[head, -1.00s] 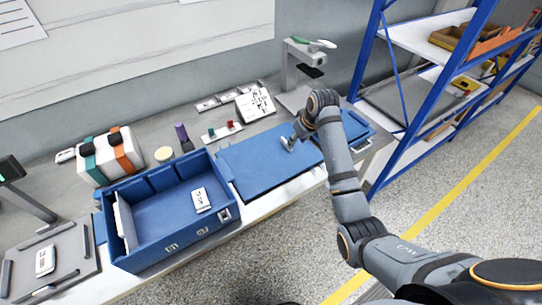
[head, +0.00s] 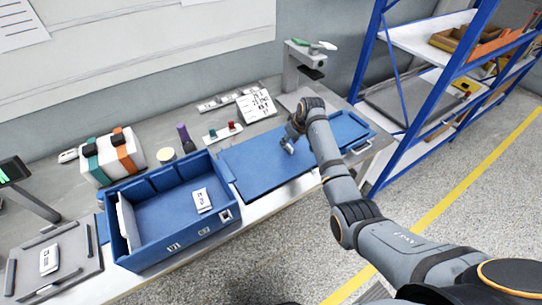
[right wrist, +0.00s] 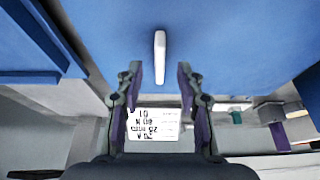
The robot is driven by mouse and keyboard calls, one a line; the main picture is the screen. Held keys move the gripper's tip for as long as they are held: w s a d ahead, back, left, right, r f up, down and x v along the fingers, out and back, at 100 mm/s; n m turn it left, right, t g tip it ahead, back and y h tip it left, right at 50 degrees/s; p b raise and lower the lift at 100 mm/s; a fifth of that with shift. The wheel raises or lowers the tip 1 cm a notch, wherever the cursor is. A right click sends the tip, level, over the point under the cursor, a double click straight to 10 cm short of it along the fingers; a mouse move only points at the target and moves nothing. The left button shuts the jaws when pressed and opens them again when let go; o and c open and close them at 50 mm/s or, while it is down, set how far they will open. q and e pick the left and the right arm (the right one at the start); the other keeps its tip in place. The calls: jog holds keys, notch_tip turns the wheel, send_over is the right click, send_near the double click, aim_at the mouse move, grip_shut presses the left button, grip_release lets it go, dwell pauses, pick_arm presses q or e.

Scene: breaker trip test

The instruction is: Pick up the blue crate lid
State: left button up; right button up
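The blue crate lid (head: 252,168) lies flat on the bench, right of the open blue crate (head: 165,245). My right gripper (head: 289,148) is low over the lid, near its right part. In the right wrist view the lid's blue surface (right wrist: 235,40) fills the top, with a thin pale handle (right wrist: 160,57) on it. There my right gripper (right wrist: 160,80) is open, its fingertips apart on either side of the handle's line, with the handle just ahead. The fingers look empty. In the head view my wrist hides the handle. My left gripper is in neither view.
A blue tray (head: 343,128) with a metal handle lies right of the lid. A printed card (head: 256,105) and a small panel with red and green parts (head: 222,133) stand behind. A blue-framed shelf (head: 400,150) rises at the right.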

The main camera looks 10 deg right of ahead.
jog(key=shift+x, duration=1.15)
jog(key=shift+r, duration=0.1)
grip_shut()
jog(key=shift+r, duration=0.1)
jog(key=shift+r, duration=0.3)
jog(key=b+v, duration=0.1)
jog(key=v, duration=0.1)
jog(key=shift+r, duration=0.4)
jog(key=s+d, duration=0.2)
jog(key=s, duration=0.3)
jog(key=s+d, duration=0.1)
jog(key=s, duration=0.4)
jog(key=s+d+b, duration=0.1)
jog(key=s+d, duration=0.1)
jog(key=s, duration=0.3)
jog(key=shift+s+d, duration=0.15)
jog(key=shift+d, duration=0.2)
jog(key=shift+s, duration=0.45)
